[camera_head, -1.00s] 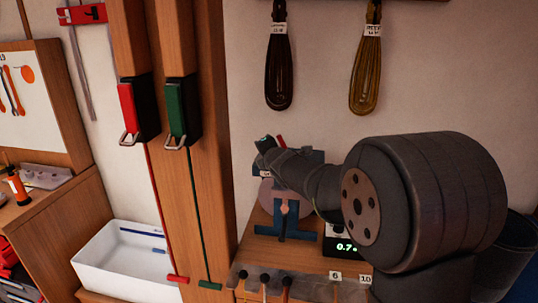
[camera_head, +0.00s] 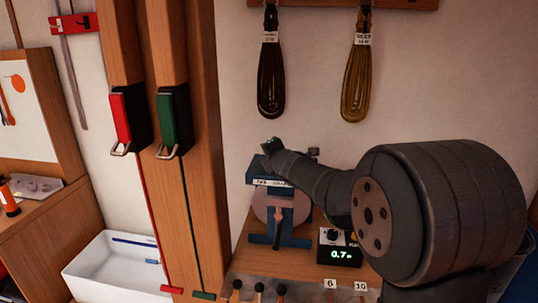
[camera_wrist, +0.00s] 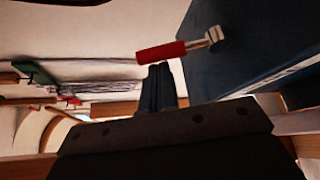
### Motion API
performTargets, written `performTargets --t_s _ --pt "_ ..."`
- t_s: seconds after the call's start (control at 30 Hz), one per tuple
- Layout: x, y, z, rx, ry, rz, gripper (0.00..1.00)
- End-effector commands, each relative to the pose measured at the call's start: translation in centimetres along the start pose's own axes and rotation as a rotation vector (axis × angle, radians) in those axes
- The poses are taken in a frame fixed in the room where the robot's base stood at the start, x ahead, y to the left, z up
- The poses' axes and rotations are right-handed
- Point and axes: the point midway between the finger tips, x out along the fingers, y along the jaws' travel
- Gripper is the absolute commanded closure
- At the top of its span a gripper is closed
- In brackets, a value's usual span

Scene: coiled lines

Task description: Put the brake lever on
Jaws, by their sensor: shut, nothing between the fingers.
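The brake lever (camera_wrist: 172,51) has a red grip and a pale metal end, beside a dark blue face of the machine (camera_wrist: 245,45) in the wrist view. In the head view the blue machine (camera_head: 262,173) stands on the bench, with a pinkish disc and a label on its top part. The lever's red grip is not visible there. My gripper (camera_head: 270,147) is over the top of the machine, shut and empty. In the wrist view its fingertips (camera_wrist: 160,70) are just below the red grip; I cannot tell whether they touch it.
A small display reading 0.7 (camera_head: 340,253) stands right of the machine. Coiled lines (camera_head: 270,75) hang above. A white tray (camera_head: 95,275) is at lower left.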

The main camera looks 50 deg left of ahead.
Motion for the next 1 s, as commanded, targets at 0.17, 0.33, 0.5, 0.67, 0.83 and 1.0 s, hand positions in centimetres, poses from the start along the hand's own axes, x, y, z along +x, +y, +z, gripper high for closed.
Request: performTargets --t_s 0.17,0.33,0.5,0.67,0.83,1.0 --pt "0.0 0.0 0.1 0.010 0.000 0.005 1.00" --pt "-0.2 0.0 0.2 0.043 0.001 0.025 1.00" --pt "-0.2 0.0 0.3 0.062 0.001 0.037 1.00" --pt "-0.3 0.0 0.5 0.085 0.001 0.050 1.00" --pt "-0.4 0.1 0.7 0.114 0.001 0.068 1.00" --pt "-0.6 0.0 1.1 0.171 0.000 0.100 1.00"
